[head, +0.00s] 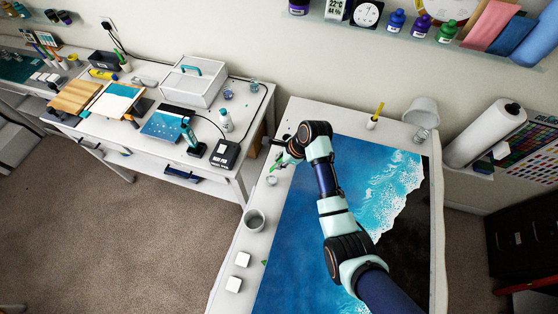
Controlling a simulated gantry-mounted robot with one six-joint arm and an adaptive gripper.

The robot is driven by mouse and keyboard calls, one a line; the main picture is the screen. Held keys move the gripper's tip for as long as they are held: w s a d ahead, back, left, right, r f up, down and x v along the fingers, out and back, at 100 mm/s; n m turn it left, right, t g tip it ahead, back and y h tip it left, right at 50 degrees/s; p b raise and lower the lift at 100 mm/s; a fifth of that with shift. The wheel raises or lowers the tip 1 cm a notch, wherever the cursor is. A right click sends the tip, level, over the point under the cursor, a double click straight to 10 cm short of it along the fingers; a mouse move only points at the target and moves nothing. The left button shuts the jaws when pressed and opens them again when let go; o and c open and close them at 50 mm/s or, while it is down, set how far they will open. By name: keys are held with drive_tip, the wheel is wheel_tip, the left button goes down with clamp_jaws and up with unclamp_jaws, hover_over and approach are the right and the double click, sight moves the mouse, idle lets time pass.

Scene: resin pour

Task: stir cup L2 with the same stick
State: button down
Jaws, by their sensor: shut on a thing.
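My gripper (281,157) is at the left edge of the resin table, beyond the blue panel's upper left corner. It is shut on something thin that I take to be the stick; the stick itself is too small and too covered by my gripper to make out. A small clear cup (271,180) stands just below my gripper in the head view. No label is readable, so I cannot tell which cup is L2. I cannot tell whether the stick's tip is in a cup.
The blue and white resin panel (320,190) fills the table. A white bucket (422,109) and a yellow-handled tool (376,114) stand at the back. A side bench (205,150) stands left.

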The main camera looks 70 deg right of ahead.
drive_tip(key=shift+f+b, duration=3.25)
drive_tip(key=shift+f, duration=2.15)
drive_tip(key=shift+a, duration=0.1)
drive_tip(key=shift+w, duration=0.1)
drive_tip(key=shift+a, duration=0.2)
drive_tip(key=shift+p, duration=0.3)
